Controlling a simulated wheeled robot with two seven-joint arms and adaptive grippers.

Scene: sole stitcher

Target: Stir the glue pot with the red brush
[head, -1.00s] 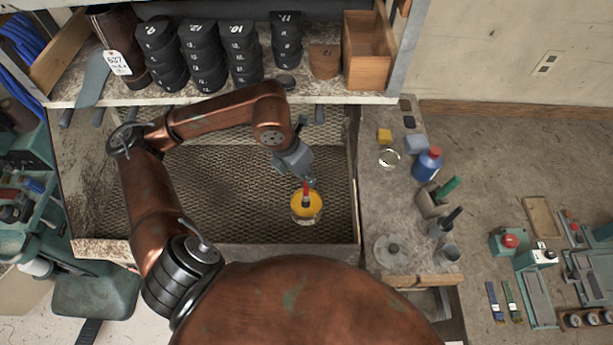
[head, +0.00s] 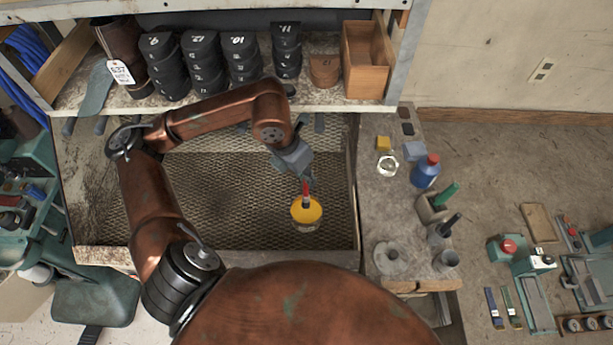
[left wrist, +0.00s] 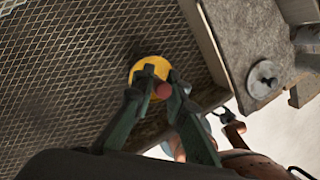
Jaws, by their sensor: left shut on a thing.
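The glue pot (head: 306,222), with yellow glue showing in its open top, stands on the mesh floor of the bench bay. It also shows in the left wrist view (left wrist: 152,66). The red brush (head: 306,190) is near upright, its lower end over or in the yellow glue. Its red handle end shows between my fingers in the left wrist view (left wrist: 163,90). My left gripper (head: 307,181) is shut on the brush handle above the pot. How deep the bristles reach is hidden. My right gripper is not in view.
A shelf with black numbered stacks (head: 205,65) runs behind. The mesh (head: 220,200) left of the pot is clear.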

